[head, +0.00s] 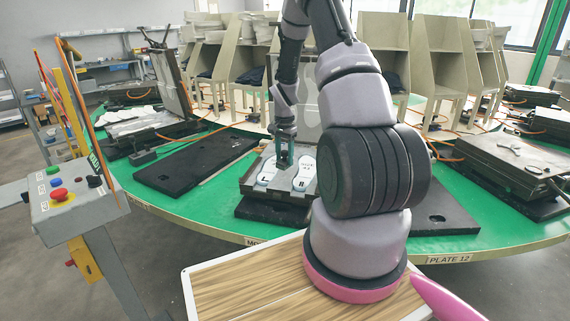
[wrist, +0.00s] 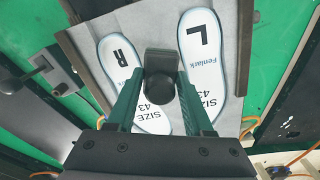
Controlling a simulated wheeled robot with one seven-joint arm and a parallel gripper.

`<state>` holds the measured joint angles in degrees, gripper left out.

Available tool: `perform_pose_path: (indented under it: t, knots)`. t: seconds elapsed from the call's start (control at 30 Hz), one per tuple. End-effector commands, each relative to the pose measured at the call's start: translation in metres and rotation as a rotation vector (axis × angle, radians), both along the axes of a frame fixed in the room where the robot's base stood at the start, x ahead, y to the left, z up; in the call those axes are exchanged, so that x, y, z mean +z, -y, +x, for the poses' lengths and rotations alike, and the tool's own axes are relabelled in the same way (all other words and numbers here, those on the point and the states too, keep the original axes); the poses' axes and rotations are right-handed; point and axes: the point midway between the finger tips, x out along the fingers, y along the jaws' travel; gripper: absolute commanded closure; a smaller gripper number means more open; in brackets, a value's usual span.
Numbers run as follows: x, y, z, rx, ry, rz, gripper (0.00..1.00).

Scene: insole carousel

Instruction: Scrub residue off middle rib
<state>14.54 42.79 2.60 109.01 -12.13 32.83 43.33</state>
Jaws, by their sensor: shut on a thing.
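My gripper (head: 285,158) is over the open mould (head: 281,196) on the green carousel. In the wrist view its green fingers (wrist: 162,100) are shut on a dark tool (wrist: 162,60) with a round knob and a blocky head. The tool lies over the middle rib (wrist: 152,24), the grey strip between two white insoles, and hides part of it. The insole marked R (wrist: 120,58) is left of it and the insole marked L (wrist: 208,62) is right. I cannot tell whether the tool touches the rib, and no residue is distinguishable.
The mould's lid (head: 308,95) stands upright behind the insoles. A black plate (head: 190,168) lies to the left and a closed mould (head: 510,155) to the right. A control box (head: 75,195) stands at the left. A wood-topped table (head: 235,285) is in front.

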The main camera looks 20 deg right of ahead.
Motion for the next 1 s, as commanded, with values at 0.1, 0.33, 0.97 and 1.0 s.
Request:
perform_pose_path:
  t: [0.1, 0.33, 0.97, 1.0]
  knots:
    - [0.012, -0.001, 0.002, 0.002, 0.003, -0.001, 1.0]
    - [0.031, -0.001, 0.002, 0.002, 0.001, 0.0, 1.0]
    - [0.035, -0.001, 0.002, 0.002, 0.001, 0.0, 1.0]
    - [0.035, -0.002, 0.002, 0.002, 0.001, 0.0, 1.0]
